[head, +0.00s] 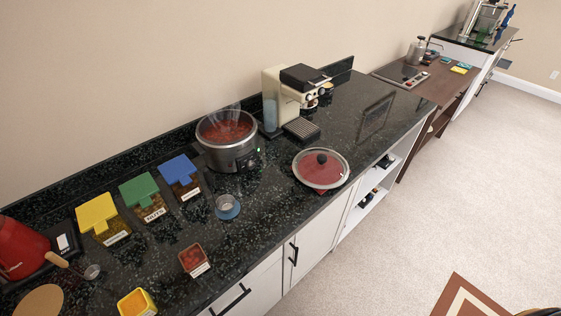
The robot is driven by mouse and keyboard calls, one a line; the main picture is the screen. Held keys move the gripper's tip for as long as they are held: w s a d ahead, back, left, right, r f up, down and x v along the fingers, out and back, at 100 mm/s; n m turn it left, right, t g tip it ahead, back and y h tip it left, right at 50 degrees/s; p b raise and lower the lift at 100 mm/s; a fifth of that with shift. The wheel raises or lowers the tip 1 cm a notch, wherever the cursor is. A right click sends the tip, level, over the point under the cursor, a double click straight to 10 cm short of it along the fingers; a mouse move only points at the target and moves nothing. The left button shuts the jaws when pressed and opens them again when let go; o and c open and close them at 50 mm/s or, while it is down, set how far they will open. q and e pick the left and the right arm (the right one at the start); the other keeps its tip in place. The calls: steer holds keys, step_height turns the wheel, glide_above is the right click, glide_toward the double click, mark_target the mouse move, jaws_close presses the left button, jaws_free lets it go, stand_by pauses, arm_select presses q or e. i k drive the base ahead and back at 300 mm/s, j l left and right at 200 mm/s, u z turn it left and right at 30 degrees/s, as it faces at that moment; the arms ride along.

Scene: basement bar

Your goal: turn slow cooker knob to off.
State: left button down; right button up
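The slow cooker (215,158) stands on the dark speckled counter, left of the coffee machine. It is a round metal pot with dark red food inside and some steam above it. Its front control area, with a small dark knob (259,160), faces the right front; the knob's setting is too small to read. A glass lid (320,168) with a black handle lies apart, to the right on the counter. Neither of my grippers can be made out in the head view.
A cream coffee machine (284,95) stands behind the lid. Yellow (97,212), green (138,189) and blue (180,170) lidded containers line the left. A small cup (227,204) and red box (192,258) stand near the front. Open carpet (430,200) lies to the right.

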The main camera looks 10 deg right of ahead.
mark_target(250, 165)
steer(key=u, duration=0.45)
steer(key=k+l+u, duration=0.1)
steer(key=l+u, duration=0.2)
steer(key=u, duration=0.15)
steer(key=k+l+u, duration=0.1)
steer(key=l+u, duration=0.15)
steer(key=u, duration=0.25)
steer(key=k+l+u, duration=0.2)
steer(key=u, duration=0.25)
steer(key=k+l+u, duration=0.15)
steer(key=u, duration=0.35)
steer(key=k+l+u, duration=0.15)
steer(key=k, duration=0.55)
steer(key=k+l+u, duration=0.15)
steer(key=k, duration=0.55)
